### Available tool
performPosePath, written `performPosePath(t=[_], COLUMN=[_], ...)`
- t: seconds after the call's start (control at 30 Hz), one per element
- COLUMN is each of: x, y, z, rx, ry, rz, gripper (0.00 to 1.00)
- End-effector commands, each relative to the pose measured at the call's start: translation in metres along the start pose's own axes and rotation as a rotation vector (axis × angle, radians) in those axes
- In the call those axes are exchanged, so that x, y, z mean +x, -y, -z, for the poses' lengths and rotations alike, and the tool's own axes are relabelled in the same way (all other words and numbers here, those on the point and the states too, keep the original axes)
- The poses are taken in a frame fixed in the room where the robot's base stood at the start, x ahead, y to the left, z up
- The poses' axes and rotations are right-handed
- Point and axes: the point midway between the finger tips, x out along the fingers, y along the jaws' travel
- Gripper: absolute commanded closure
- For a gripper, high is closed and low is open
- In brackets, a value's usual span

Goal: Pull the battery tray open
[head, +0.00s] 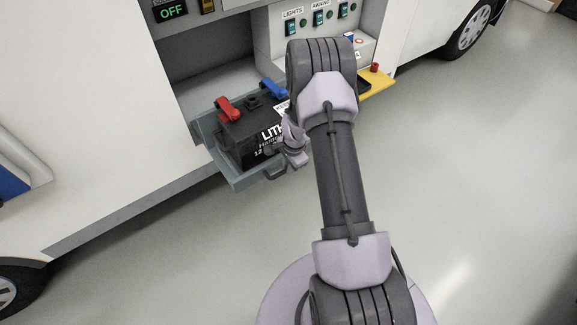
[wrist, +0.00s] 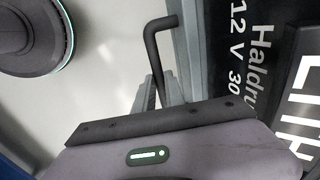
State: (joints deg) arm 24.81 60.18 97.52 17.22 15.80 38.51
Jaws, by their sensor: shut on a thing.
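The grey battery tray (head: 240,181) stands partly out of the open compartment in the vehicle's side. A black battery (head: 240,146) with a red and a blue terminal cover sits in it. The dark bar handle (head: 274,174) is on the tray's front; it also shows in the wrist view (wrist: 151,43). My gripper (head: 291,155) is at the handle, partly hidden by my arm in the head view. In the wrist view my gripper's fingers (wrist: 160,92) are shut on the handle, one on each side of the bar. The battery's label is close to the right of them.
Above the tray is a panel with an OFF display (head: 171,12) and labelled green switches (head: 318,19). A yellow shelf (head: 378,83) with a red knob (head: 375,68) sticks out right of the tray. The floor in front is clear.

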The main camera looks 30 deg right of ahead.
Motion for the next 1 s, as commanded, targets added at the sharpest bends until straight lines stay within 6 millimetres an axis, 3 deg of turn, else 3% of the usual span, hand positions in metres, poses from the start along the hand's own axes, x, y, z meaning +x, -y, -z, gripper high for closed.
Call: performPosePath(t=[0.23,0.27,0.33,0.37,0.67,0.77,0.87,1.0], x=[0.0,0.0,0.0,0.0,-0.002,-0.013,-0.037,-0.086], y=[0.0,0.0,0.0,0.0,0.0,0.001,0.001,0.003], z=[0.0,0.0,0.0,0.0,0.0,0.0,0.0,0.001], rx=[0.0,0.0,0.0,0.0,0.0,0.0,0.0,0.0], ry=[0.0,0.0,0.0,0.0,0.0,0.0,-0.001,-0.002], rz=[0.001,0.001,0.001,0.001,0.001,0.0,0.001,0.004], gripper=[1.0,0.8,0.66,0.64,0.64,0.64,0.64,0.64])
